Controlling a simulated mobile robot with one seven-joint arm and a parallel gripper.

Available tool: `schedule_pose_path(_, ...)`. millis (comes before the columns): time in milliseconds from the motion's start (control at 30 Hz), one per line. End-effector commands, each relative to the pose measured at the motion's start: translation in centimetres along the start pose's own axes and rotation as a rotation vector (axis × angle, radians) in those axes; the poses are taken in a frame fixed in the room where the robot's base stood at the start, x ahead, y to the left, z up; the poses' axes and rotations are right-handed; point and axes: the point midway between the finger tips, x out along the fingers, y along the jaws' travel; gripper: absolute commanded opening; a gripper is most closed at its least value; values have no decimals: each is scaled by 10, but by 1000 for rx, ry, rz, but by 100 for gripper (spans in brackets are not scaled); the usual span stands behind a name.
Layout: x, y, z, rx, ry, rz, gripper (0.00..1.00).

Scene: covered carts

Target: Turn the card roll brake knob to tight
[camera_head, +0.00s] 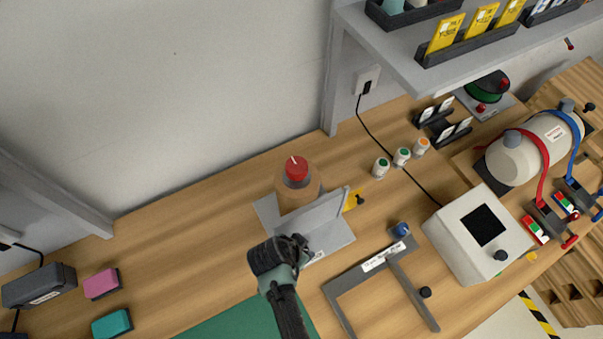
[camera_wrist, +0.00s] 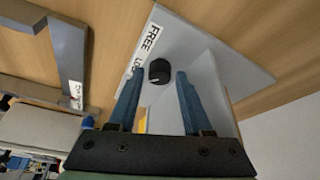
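A brown card roll (camera_head: 297,197) stands on a grey base plate (camera_head: 338,236) in the head view. A red knob (camera_head: 296,168) with a white pointer line tops the roll. A grey upright plate (camera_head: 322,210) stands in front of it. In the wrist view, a small black knob (camera_wrist: 159,71) shows between the blue fingertips, near a white label (camera_wrist: 146,42) reading "FREE" and a partly hidden word. My gripper (camera_head: 300,246) is at the stand's front edge. Its fingers (camera_wrist: 158,78) are apart on either side of the knob; contact cannot be told. No pointer mark is readable on the black knob.
A grey frame (camera_head: 345,300) with a label and a blue ball knob (camera_head: 401,229) lies to the right. Beyond it are a white box (camera_head: 462,262) with a dark screen and a strapped cylinder (camera_head: 530,145). A shelf (camera_head: 400,55) overhangs the back right.

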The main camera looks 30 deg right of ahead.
Motion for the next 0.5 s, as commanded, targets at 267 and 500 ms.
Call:
schedule_pose_path(267,-1,0,0,-1,1,0,49)
schedule_pose_path(500,-22,0,0,-1,2,-2,49)
